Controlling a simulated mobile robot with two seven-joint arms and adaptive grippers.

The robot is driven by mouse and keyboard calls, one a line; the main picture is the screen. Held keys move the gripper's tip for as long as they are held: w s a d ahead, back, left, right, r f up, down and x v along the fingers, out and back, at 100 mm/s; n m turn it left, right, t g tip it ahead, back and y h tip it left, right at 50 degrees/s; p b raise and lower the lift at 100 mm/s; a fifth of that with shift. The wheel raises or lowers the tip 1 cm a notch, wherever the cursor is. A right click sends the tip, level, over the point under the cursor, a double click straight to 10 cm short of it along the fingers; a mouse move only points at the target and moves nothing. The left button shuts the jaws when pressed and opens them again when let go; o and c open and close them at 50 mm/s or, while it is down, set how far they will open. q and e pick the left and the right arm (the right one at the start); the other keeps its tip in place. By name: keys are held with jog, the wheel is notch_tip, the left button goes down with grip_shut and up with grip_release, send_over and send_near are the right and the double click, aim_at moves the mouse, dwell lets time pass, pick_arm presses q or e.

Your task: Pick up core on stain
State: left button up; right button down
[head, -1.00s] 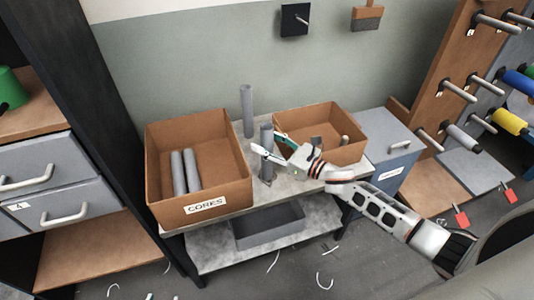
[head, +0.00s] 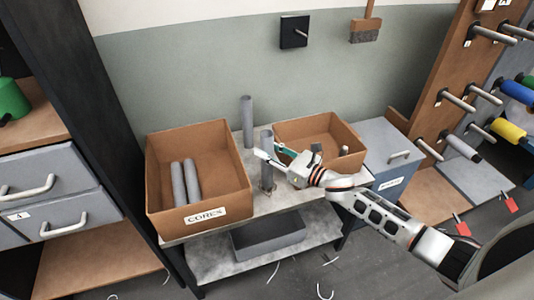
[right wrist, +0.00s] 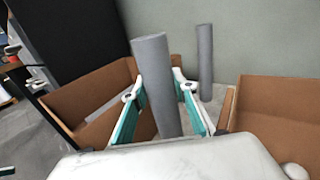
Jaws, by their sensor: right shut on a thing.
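A grey cylindrical core (head: 267,178) stands upright near the middle of the table top (head: 235,218), between two boxes. My right gripper (head: 268,154) reaches in from the right and is shut on this core around its middle. In the right wrist view the core (right wrist: 156,80) rises between the two green and white fingers, nearly upright. A second grey core (head: 247,122) stands upright behind it, apart from the gripper. I cannot clearly make out a stain under either core, nor whether the held core touches the table. My left gripper is not in view.
A cardboard box labelled CORES (head: 202,216) stands to the left with two cores (head: 186,183) inside. Another open cardboard box (head: 345,160) is close behind my right gripper. A grey tray (head: 268,238) sits on the lower shelf.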

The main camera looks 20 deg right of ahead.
notch_tip(320, 180, up, 19)
jog(key=p, duration=0.5)
jog(key=shift+f, duration=0.2)
jog(key=c, duration=2.2)
grip_release()
grip_shut()
